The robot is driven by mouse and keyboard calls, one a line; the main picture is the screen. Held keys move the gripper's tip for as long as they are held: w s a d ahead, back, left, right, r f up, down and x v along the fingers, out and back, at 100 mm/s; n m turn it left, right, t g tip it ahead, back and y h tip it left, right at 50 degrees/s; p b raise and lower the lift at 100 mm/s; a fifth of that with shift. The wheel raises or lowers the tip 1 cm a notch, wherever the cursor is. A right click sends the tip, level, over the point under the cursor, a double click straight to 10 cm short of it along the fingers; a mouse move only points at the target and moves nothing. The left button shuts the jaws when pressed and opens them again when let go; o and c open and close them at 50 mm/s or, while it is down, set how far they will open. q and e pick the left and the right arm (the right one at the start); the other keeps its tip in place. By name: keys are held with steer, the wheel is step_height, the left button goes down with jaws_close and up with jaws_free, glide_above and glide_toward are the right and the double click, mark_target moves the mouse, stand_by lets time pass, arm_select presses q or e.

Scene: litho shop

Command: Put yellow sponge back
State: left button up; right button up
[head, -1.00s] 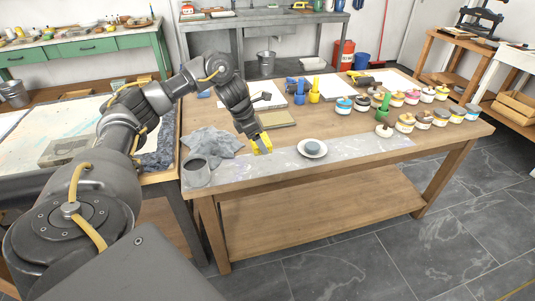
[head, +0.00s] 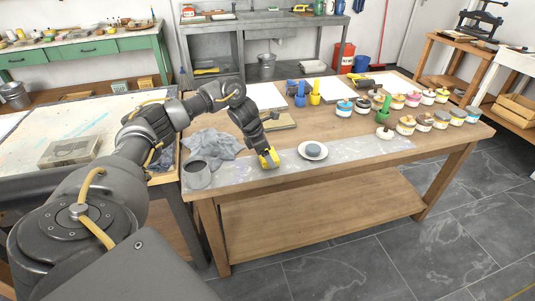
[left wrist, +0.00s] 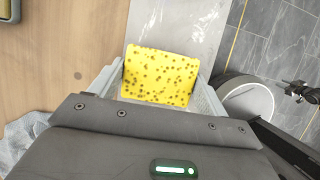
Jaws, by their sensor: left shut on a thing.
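The yellow sponge (head: 271,160), dark-speckled in the left wrist view (left wrist: 161,74), is between the fingers of my left gripper (head: 266,154). That gripper is shut on it and points down over the grey strip (head: 240,174) at the wooden table's front edge. I cannot tell whether the sponge touches the strip. A white saucer (head: 324,155) with a grey-blue round piece (head: 313,149) on it stands just right of the sponge. My right gripper is not in view.
A tan board (head: 284,124) lies behind the gripper. Several ink jars (head: 344,109) stand at the right.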

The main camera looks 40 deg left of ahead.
arm_select(q)
steer(key=shift+f, duration=0.1)
steer(key=o, duration=0.9)
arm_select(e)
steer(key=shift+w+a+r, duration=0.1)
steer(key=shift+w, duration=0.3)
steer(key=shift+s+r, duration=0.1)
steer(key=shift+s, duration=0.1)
arm_select(q)
steer(key=shift+v, duration=1.15)
steer(key=p+v, duration=0.2)
steer(key=v, duration=0.8)
steer(key=shift+w, duration=0.1)
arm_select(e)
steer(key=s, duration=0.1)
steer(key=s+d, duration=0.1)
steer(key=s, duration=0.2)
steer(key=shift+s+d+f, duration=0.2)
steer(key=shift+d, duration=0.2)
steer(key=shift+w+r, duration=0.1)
